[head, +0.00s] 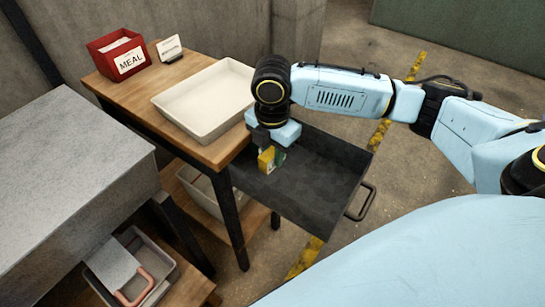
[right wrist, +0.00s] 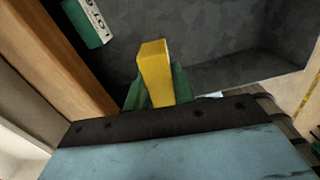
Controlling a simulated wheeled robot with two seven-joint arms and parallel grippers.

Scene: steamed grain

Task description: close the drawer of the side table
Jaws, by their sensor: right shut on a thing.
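The side table (head: 140,90) has a wooden top, and its dark grey drawer (head: 315,190) is pulled well out to the right. The drawer has a dark bar handle (head: 362,203) on its front. My right gripper (head: 270,150) points down into the open drawer near the table edge. It is shut on a small yellow block (head: 265,161), with green beside it. The yellow block also shows in the right wrist view (right wrist: 155,72); its lower end is hidden. My left gripper is not in view.
A white tray (head: 207,133) and a red MEAL box (head: 119,75) stand on the tabletop with a small white sign (head: 169,48). A grey-topped cabinet (head: 65,165) is at left. Floor beyond the handle is open, with yellow tape (head: 305,257).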

